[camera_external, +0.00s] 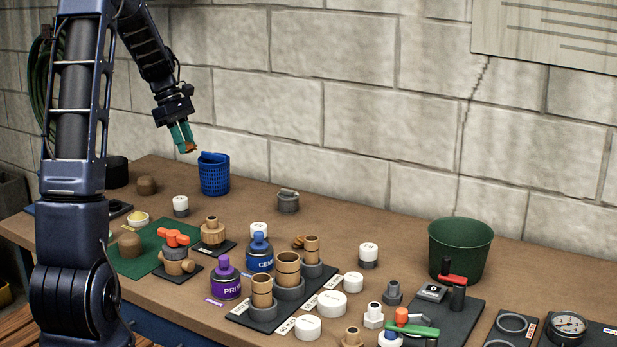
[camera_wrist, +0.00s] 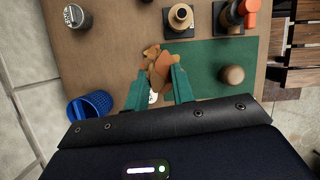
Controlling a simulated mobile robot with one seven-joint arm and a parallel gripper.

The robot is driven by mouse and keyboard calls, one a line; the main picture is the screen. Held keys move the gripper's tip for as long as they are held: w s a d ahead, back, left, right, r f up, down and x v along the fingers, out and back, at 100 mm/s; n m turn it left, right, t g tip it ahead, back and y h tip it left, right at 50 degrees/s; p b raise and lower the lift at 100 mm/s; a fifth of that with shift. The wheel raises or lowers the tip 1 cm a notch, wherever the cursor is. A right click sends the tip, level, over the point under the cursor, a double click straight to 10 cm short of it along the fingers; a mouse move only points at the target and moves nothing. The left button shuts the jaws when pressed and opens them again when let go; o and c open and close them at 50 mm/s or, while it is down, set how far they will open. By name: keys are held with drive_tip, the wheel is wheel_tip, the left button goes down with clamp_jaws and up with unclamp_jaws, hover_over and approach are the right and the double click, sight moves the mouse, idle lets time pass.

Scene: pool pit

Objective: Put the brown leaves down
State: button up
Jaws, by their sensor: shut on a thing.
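My gripper (camera_external: 184,139) has teal fingers and is raised above the back left of the bench. It is shut on the brown leaves (camera_external: 189,147), a small clump sticking out below the fingertips. In the wrist view the leaves (camera_wrist: 158,64) are orange-brown and lie between and beyond the fingertips (camera_wrist: 160,76). Part of the clump is hidden by the fingers. Below, the bench top (camera_external: 335,238) shows bare brown beside a green mat (camera_wrist: 215,58).
A blue mesh basket (camera_external: 214,178) stands just right of and below my gripper; it also shows in the wrist view (camera_wrist: 92,108). A grey capped fitting (camera_external: 288,201) stands farther right. A green bucket (camera_external: 459,252) is at the right. Bottles and fittings crowd the front. The block wall is close behind.

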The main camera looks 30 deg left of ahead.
drive_tip(key=w+d+r+g, duration=0.15)
drive_tip(key=w+d, duration=0.35)
drive_tip(key=d, duration=0.6)
drive_tip(key=w+d+r, duration=0.2)
drive_tip(key=w+d, duration=0.4)
drive_tip(key=d, duration=0.5)
drive_tip(key=w+d+r, duration=0.1)
drive_tip(key=w+d, duration=0.4)
drive_tip(key=d, duration=0.6)
wheel_tip(320, 180, up, 5)
drive_tip(key=g, duration=0.2)
hover_over(458, 253)
drive_tip(key=w+d, duration=0.1)
drive_tip(key=w, duration=0.4)
wheel_tip(458, 253, down, 20)
drive_tip(key=shift+d+r+m, duration=0.15)
drive_tip(key=shift+d+m, duration=0.1)
drive_tip(key=shift+m, duration=0.15)
drive_tip(key=shift+f, duration=0.6)
drive_tip(key=o, duration=0.9)
drive_tip(key=shift+o, duration=0.2)
drive_tip(key=shift+w+r, duration=0.1)
drive_tip(key=shift+r, duration=0.05)
